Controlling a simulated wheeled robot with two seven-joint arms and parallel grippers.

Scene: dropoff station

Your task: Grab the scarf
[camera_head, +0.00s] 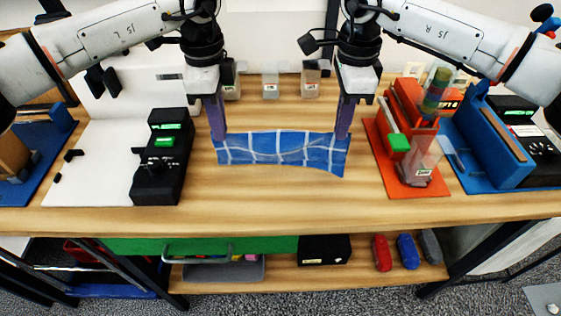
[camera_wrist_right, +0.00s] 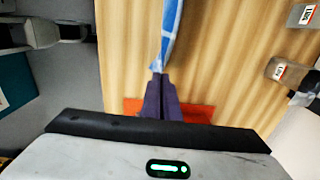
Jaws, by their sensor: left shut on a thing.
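The scarf (camera_head: 280,149) is a blue cloth with white grid lines, stretched between my two grippers above the wooden table. My left gripper (camera_head: 218,136) is shut on its upper left corner. My right gripper (camera_head: 343,136) is at its upper right corner. In the right wrist view, the right gripper's fingers (camera_wrist_right: 160,78) are together, with the scarf (camera_wrist_right: 170,35) running away from their tips. The scarf's lower edge hangs free and slants down to the right. I cannot tell whether that edge touches the table.
A black device (camera_head: 160,170) on a white board stands to the left. An orange tray (camera_head: 430,187) with tools and a blue stand (camera_head: 490,140) are to the right. Several small clear bins (camera_head: 270,86) line the back. The wooden table (camera_head: 270,200) is clear in front of the scarf.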

